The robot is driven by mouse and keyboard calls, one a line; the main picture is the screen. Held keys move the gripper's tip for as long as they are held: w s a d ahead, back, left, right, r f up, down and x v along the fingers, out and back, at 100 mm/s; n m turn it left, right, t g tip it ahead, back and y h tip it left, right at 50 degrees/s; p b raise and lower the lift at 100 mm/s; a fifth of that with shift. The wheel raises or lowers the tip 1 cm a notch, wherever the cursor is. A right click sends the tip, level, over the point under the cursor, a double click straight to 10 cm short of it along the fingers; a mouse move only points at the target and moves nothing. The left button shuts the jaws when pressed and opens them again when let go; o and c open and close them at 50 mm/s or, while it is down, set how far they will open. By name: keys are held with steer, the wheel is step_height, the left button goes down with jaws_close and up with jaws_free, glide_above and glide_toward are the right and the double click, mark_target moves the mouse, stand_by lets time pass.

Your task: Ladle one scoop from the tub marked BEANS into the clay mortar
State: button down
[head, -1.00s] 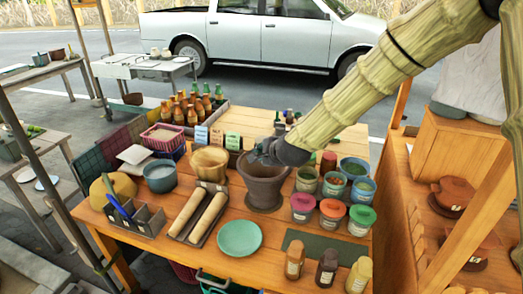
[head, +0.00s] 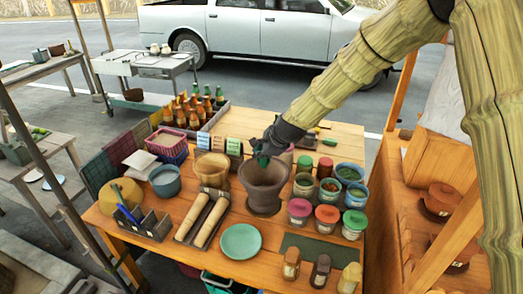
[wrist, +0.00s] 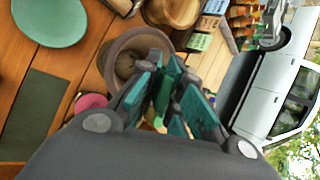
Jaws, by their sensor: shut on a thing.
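The clay mortar (head: 264,197) is a brown, wide-mouthed vessel standing on the wooden table; in the wrist view its rim (wrist: 112,50) shows beyond my fingers. My gripper (head: 262,160) has teal fingers and is over the mortar's mouth. In the wrist view the fingers (wrist: 165,90) are closed together on something mostly hidden; I cannot make out what it is. A rounded brown shape (wrist: 125,63) shows inside the mortar. Several tubs stand right of the mortar, some open (head: 329,190), some with pink (head: 299,208), orange or green lids. I cannot read which is marked BEANS.
A teal plate (head: 240,242) lies in front of the mortar. A tray of rolling pins (head: 202,222) and a wooden bowl (head: 211,168) stand to its left. Sauce bottles (head: 195,108) are behind. Spice jars (head: 320,270) line the front edge by a dark green mat (head: 306,248).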

steer(key=shift+w+r+p, duration=0.4)
steer(key=shift+r, duration=0.2)
steer(key=shift+w+f+g, duration=0.1)
steer(key=shift+w+g, duration=0.15)
steer(key=shift+g, duration=0.15)
steer(key=shift+w, duration=0.3)
steer(key=shift+w+d+r+m+g, duration=0.1)
steer(key=shift+w+r+m+g, duration=0.15)
steer(key=shift+w+r+g, duration=0.7)
steer(key=shift+w+d+r+m+g, duration=0.1)
steer(key=shift+w+r+m+g, duration=0.15)
steer(key=shift+w+r+g, duration=0.6)
steer(key=shift+w+f, duration=0.15)
steer(key=shift+w, duration=0.05)
